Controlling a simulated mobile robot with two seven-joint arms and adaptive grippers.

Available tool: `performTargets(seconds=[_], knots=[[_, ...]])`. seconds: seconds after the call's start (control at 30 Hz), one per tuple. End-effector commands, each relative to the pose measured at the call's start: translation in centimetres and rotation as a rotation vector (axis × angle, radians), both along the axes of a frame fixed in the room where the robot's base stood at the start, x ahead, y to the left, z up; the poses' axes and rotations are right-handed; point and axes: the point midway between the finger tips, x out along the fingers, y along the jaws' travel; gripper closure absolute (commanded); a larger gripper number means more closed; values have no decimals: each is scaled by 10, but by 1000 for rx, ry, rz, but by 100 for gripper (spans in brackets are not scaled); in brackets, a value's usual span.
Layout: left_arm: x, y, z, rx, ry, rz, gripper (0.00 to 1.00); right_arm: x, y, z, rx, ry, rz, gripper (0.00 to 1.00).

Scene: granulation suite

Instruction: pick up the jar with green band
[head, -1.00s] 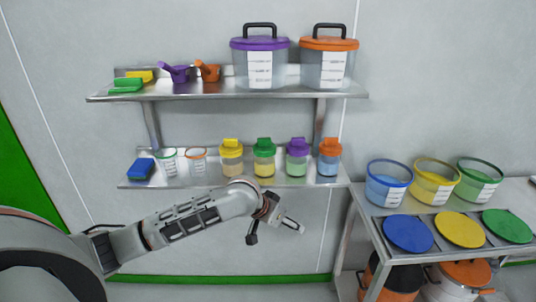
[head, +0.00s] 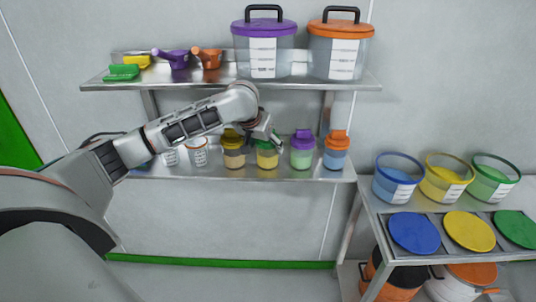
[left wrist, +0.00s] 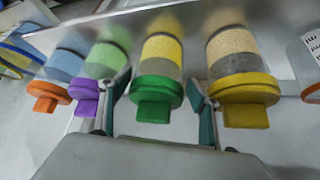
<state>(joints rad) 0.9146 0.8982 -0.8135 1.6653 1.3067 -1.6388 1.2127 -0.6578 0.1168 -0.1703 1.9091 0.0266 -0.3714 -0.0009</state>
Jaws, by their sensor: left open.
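The jar with the green band (head: 267,161) stands upright on the lower wall shelf, between the yellow-lidded jar (head: 234,158) and the purple-lidded jar (head: 302,154). It has pale yellow contents, and my gripper partly hides its green lid in the head view. My left gripper (head: 262,137) is open in front of its lid. In the left wrist view the green-lidded jar (left wrist: 157,72) shows between the two spread fingers (left wrist: 157,95). One finger is near the purple lid (left wrist: 84,93), the other near the yellow lid (left wrist: 245,100). Contact cannot be told. My right gripper is not in view.
The orange-lidded jar (head: 337,155) ends the row at right; small cups (head: 196,152) stand at left. The upper shelf (head: 200,80) with scoops and big lidded containers is close above my arm. A side table (head: 375,215) holds tubs and coloured lids.

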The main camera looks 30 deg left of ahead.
Motion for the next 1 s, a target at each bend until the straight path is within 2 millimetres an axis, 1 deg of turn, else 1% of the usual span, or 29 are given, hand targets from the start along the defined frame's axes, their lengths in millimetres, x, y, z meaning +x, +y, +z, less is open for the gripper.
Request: performTargets(seconds=[0.03,0.1,0.23,0.53,0.57,0.6,0.67,1.0], knots=[[4,-1,-8,-2,3,2,38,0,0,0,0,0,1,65],[10,-1,-17,-1,3,1,38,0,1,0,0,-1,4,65],[17,1,-28,-1,3,1,38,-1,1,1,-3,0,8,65],[20,2,-31,1,0,-1,38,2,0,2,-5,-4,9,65],[20,2,-31,1,0,-1,46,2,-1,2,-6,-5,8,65],[20,2,-31,1,0,-1,56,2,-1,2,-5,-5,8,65],[20,2,-31,1,0,-1,72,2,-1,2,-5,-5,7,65],[20,1,-29,-1,-1,-1,73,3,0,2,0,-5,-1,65]])
